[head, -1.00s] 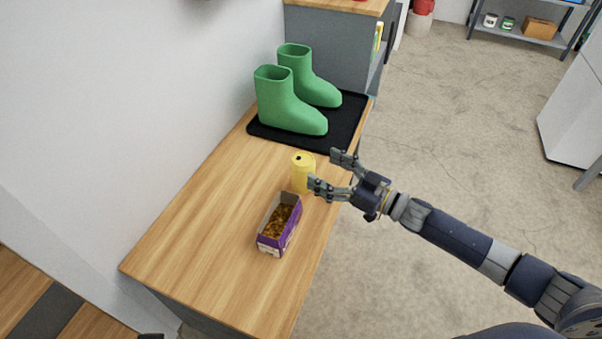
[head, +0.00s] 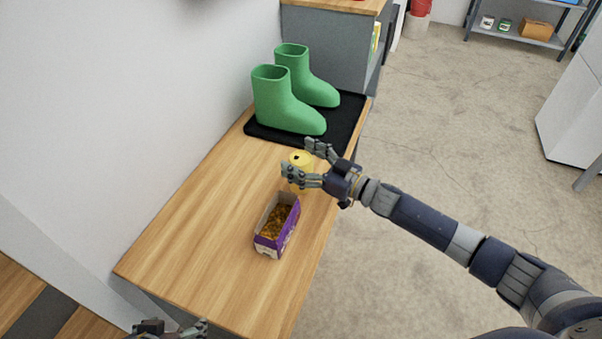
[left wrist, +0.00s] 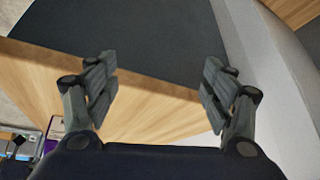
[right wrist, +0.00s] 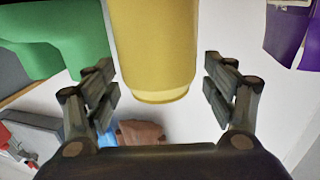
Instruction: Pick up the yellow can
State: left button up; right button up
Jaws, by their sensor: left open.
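The yellow can (head: 299,159) stands upright on the wooden table, between the purple box and the green boots. My right gripper (head: 304,160) is open around it, one finger on each side, and partly hides its lower part. In the right wrist view the can (right wrist: 155,45) fills the space between the spread fingers (right wrist: 158,85), with a gap showing on each side. My left gripper (head: 178,327) is at the bottom edge of the head view, by the table's near end. In the left wrist view it (left wrist: 157,88) is open and empty.
A purple open box (head: 268,243) with brown contents stands just in front of the can. Green boots (head: 290,105) stand on a black mat (head: 338,130) behind it. A white wall borders the table's left side; the table's left part (head: 195,235) is clear.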

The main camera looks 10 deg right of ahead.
jog(key=c, duration=0.7)
jog(key=shift+r, duration=0.1)
